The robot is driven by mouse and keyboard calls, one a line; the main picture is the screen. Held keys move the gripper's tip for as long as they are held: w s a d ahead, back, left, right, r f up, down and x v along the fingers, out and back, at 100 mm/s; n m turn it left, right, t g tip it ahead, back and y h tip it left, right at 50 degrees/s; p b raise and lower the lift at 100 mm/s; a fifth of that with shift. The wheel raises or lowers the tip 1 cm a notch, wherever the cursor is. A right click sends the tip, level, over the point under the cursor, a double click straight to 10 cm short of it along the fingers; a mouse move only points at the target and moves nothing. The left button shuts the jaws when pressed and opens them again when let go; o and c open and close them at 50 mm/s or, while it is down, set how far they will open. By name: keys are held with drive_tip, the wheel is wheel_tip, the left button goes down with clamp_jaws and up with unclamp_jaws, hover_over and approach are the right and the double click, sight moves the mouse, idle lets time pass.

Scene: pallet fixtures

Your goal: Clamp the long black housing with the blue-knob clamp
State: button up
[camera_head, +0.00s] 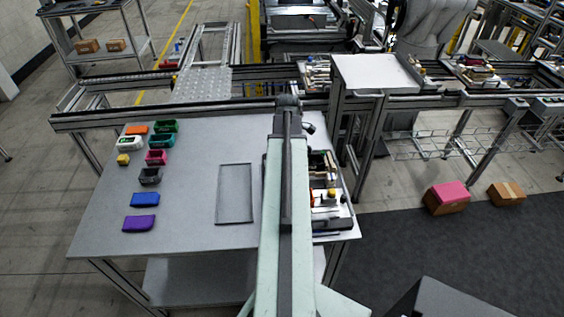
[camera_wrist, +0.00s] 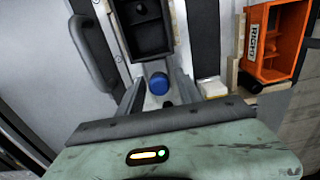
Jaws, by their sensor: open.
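The long black housing (camera_wrist: 150,38) lies at the top middle of the wrist view, an open rectangular black box running away from my gripper. The blue knob (camera_wrist: 158,83) of the clamp is just in front of the housing's near end. My gripper (camera_wrist: 157,88) is open, with one finger on each side of the blue knob. Whether the fingers touch the knob cannot be told. In the head view my arm covers the housing, the knob and the gripper. The pallet with fixtures (camera_head: 346,223) shows only partly, right of my arm.
An orange bin marked RIGHT (camera_wrist: 275,42) stands to the right in the wrist view. A dark handle (camera_wrist: 92,58) is at left. The grey table (camera_head: 185,235) carries several coloured parts at left and an empty dark-rimmed tray (camera_head: 219,195). The table's front left is clear.

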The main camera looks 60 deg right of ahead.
wheel_tip(320, 180, up, 8)
drive_tip(key=p, duration=0.8)
drive_tip(key=shift+r, duration=0.1)
idle(0.4)
